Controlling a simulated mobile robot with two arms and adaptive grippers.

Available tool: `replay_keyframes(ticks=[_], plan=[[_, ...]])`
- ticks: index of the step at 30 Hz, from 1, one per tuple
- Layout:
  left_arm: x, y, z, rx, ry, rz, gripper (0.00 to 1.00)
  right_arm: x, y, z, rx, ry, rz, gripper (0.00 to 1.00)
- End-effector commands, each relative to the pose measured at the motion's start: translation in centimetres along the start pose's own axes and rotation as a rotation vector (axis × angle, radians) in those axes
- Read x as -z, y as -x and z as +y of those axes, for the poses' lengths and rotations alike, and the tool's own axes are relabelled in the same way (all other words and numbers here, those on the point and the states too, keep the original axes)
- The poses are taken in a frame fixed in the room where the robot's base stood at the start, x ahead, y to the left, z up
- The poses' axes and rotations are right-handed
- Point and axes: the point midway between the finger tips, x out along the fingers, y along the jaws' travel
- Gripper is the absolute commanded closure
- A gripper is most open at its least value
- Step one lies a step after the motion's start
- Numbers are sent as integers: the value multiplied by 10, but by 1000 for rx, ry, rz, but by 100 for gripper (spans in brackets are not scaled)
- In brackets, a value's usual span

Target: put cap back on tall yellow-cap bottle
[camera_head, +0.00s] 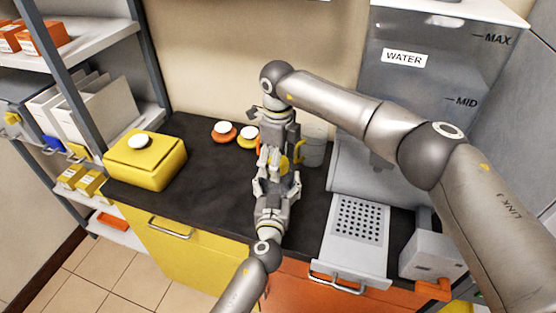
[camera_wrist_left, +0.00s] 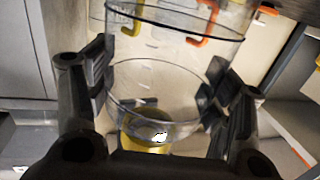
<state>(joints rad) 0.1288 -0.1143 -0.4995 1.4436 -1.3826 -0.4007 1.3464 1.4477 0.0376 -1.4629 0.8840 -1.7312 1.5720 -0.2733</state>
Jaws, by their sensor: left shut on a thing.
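My left gripper (camera_head: 276,176) comes up from the bottom of the head view and is shut on a clear bottle (camera_wrist_left: 165,85), which stands between its fingers in the left wrist view. A yellow round part (camera_wrist_left: 148,140), likely the cap, shows at the near end of the bottle. In the head view a patch of yellow (camera_head: 284,164) shows between the two grippers. My right gripper (camera_head: 275,150) points down from above, close to the left one. Its fingers overlap the left gripper, so its grip is hidden. I cannot tell whether cap and bottle touch.
A yellow box (camera_head: 147,165) stands left. A clear vessel (camera_head: 314,150) is close right of the grippers. A perforated tray (camera_head: 358,222) lies further right.

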Motion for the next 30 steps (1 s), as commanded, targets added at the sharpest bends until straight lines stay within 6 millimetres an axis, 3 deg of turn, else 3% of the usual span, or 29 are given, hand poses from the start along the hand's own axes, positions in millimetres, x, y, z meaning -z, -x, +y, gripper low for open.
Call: replay_keyframes(ticks=[6, 10, 21, 30], plan=[[1, 0, 0, 0, 0, 1, 93, 0, 1, 0, 0, 0, 0, 30], [1, 0, 0, 0, 0, 1, 93, 0, 12, 0, 1, 1, -1, 30], [0, 0, 0, 0, 0, 1, 93, -1, 88, -1, 2, 0, -2, 30], [0, 0, 0, 0, 0, 1, 93, 0, 119, 0, 0, 0, 0, 30]])
